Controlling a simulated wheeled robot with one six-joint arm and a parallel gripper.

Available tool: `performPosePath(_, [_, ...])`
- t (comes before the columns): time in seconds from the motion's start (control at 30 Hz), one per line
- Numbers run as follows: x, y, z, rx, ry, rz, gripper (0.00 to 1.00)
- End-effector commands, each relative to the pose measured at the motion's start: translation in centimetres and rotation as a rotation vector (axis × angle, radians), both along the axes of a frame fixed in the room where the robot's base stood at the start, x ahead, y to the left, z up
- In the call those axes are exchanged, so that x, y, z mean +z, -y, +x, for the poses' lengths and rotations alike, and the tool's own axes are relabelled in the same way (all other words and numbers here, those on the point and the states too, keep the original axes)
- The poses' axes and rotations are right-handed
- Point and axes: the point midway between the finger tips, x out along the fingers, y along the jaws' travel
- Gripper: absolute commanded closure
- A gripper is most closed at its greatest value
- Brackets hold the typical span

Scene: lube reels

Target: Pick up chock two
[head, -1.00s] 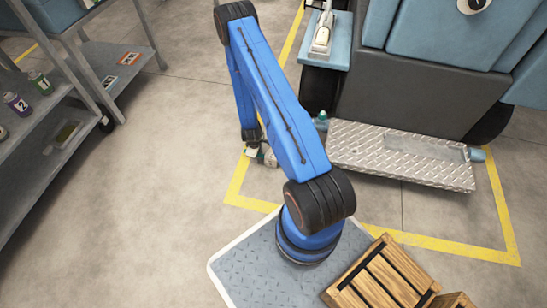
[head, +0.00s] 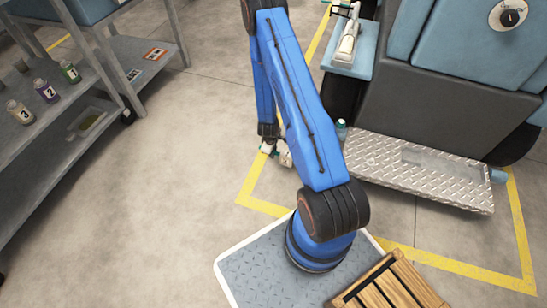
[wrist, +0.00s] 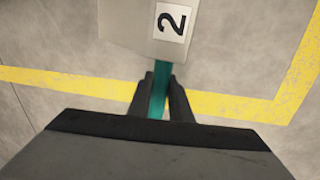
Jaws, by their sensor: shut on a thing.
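Chock two (wrist: 140,30) is a pale grey block with a black 2 on a white label, at the top of the wrist view. A teal handle (wrist: 159,90) runs from it down between my fingers. My gripper (wrist: 160,80) is shut on this handle. I cannot tell whether the chock touches the floor.
A yellow floor line (head: 262,205) runs past the gripper. A blue-grey machine with a metal tread step (head: 425,170) stands at right. A shelf with several numbered bottles (head: 47,91) is at left. A wooden crate (head: 395,290) sits on my platform. The floor between is clear.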

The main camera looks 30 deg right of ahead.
Motion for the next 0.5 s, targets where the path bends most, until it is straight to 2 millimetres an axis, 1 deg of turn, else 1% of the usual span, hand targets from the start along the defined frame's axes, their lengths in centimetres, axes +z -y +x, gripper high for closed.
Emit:
performPosePath(0.03, [1.3,0.1,0.2,0.0,0.005,-0.002,1.0])
performPosePath(0.1, [2.7,0.0,0.1,-0.002,0.004,-0.001,1.0])
performPosePath(0.5, [10.8,0.1,0.1,-0.003,0.004,-0.002,1.0])
